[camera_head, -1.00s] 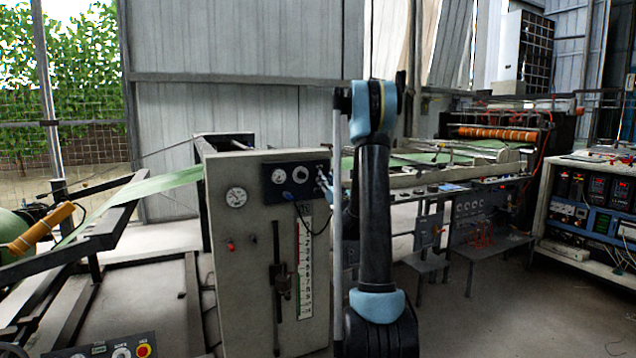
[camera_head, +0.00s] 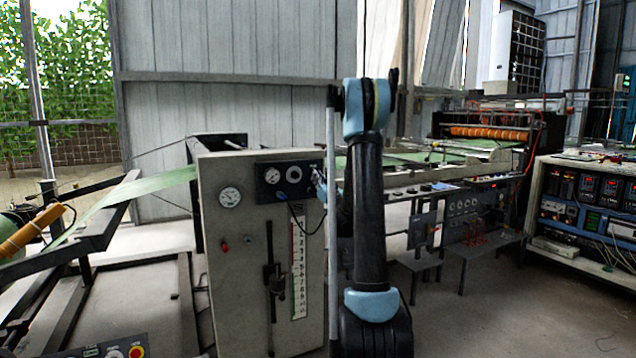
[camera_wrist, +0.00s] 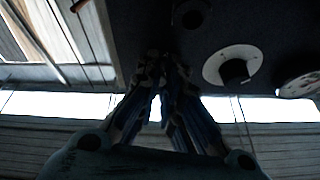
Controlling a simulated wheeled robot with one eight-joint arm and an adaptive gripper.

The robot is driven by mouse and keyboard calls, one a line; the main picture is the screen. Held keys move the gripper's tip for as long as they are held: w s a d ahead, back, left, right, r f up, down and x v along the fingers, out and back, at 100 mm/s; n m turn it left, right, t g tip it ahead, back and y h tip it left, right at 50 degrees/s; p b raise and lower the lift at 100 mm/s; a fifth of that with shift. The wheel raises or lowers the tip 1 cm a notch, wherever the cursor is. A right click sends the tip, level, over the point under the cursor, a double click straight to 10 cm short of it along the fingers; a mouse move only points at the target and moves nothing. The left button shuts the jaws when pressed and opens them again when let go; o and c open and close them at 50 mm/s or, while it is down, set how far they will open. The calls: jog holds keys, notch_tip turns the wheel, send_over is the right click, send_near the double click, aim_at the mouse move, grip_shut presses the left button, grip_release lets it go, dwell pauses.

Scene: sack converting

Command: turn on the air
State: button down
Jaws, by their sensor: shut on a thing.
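The black air panel (camera_head: 286,181) sits at the upper right of the pale machine cabinet (camera_head: 225,270). It carries a gauge (camera_head: 272,176) and a knob on a white dial (camera_head: 294,173). In the wrist view that knob (camera_wrist: 233,68) is right of my fingers and apart from them, with the gauge (camera_wrist: 300,84) at the edge. My gripper (camera_head: 319,184) is at the panel's right end. In the wrist view my gripper (camera_wrist: 164,62) has its fingertips close together at the dark panel face. It is shut on a small part there, mostly hidden by the fingers; I cannot tell its setting.
A larger gauge (camera_head: 229,197) and a red button (camera_head: 224,247) are on the cabinet front. A dark cable (camera_head: 293,215) hangs below the panel. A vertical scale (camera_head: 299,267) is below too. An instrument rack (camera_head: 590,210) stands at the far right.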

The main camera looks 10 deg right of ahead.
jog(key=shift+s+d+g, duration=0.1)
jog(key=shift+d+g, duration=0.05)
jog(key=shift+g, duration=0.15)
jog(key=shift+r+g+h, duration=0.4)
jog(key=shift+r+g, duration=0.1)
jog(key=shift+g, duration=0.65)
jog(key=shift+r+g+h, duration=0.4)
jog(key=shift+r+g, duration=0.1)
jog(key=shift+g, duration=0.7)
jog(key=shift+r+g+h, duration=0.4)
jog(key=shift+r+g, duration=0.1)
jog(key=shift+g, duration=0.65)
jog(key=shift+w+r+g, duration=0.1)
jog(key=shift+w+g, duration=0.1)
jog(key=shift+g, duration=0.2)
jog(key=c, duration=1.7)
grip_release()
jog(key=shift+s, duration=0.15)
jog(key=v, duration=1.1)
jog(key=shift+s+r, duration=0.1)
jog(key=shift+s, duration=0.15)
